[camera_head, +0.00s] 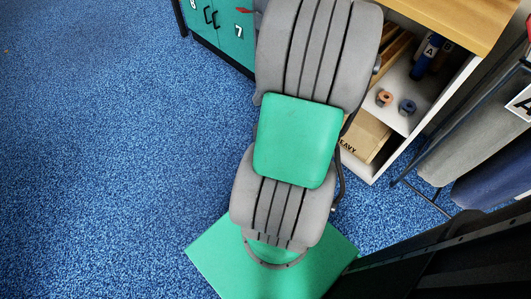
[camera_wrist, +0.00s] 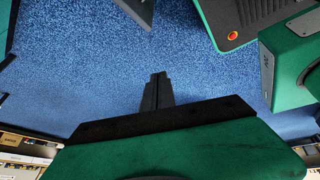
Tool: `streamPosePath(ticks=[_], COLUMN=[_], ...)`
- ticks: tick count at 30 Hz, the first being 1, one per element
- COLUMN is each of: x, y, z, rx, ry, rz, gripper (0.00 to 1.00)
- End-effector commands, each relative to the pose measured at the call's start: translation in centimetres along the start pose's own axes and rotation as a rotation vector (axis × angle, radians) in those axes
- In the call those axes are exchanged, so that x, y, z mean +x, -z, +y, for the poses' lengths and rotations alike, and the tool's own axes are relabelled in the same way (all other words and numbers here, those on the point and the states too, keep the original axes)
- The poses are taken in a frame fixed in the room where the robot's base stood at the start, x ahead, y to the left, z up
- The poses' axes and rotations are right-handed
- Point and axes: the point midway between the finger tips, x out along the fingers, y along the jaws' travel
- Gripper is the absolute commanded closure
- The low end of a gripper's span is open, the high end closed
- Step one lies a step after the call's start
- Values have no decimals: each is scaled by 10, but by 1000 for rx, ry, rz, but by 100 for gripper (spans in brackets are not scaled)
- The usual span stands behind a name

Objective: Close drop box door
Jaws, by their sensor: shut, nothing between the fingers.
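A teal cabinet (camera_head: 222,30) with black handles and the numbers 8 and 7 shows at the top left of the head view, partly cut off and partly behind my arm. I cannot tell whether it is the drop box, and no open drop box door can be made out. My gripper (camera_wrist: 158,78) shows in the wrist view, its two dark fingers together with nothing between them, above bare blue carpet. It is not visible in the head view, where my grey and green arm fills the middle.
A wood-topped shelf unit (camera_head: 456,20) stands at the upper right, holding tape rolls (camera_head: 384,98) and a cardboard box (camera_head: 364,136). Grey and navy cloths (camera_head: 462,140) hang on a dark rack beside it. Blue carpet (camera_head: 100,150) lies open at the left.

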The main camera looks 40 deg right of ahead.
Motion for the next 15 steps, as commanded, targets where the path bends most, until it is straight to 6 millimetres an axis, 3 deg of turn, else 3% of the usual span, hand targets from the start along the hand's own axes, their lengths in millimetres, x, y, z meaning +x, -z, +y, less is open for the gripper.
streamPosePath(ticks=[1,3,6,9,15], x=[46,67,86,91,105], y=[-51,-92,-131,-149,-148], z=[-12,-25,-42,-52,-52], rx=[-65,-192,-335,-417,-449], ry=[-16,-55,-113,-151,-162], rz=[43,93,138,155,161], gripper=[100,100,100,100,100])
